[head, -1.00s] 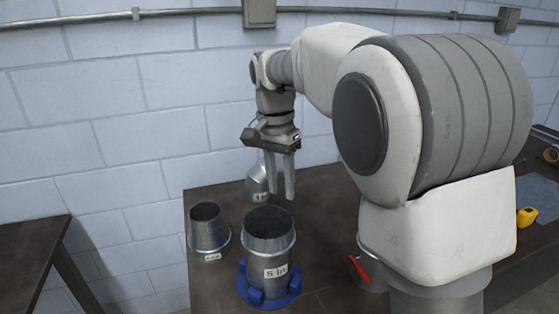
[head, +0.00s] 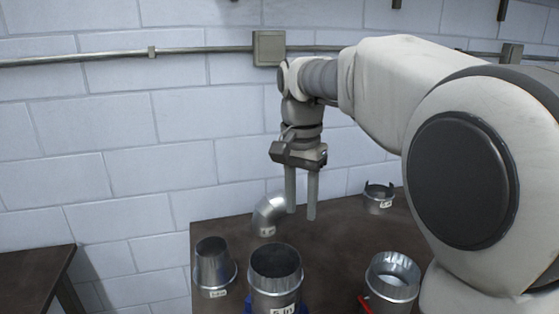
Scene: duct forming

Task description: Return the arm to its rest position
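My gripper (head: 302,208) hangs pointing down over the brown table (head: 335,238), above and behind the "5 in" metal duct. Its two fingers are apart with nothing between them. My arm reaches in from the right side of the head view and covers part of the table's right side.
A duct with a red handle (head: 392,279) and a notched collar (head: 379,196) are right. Another table (head: 35,280) stands at left.

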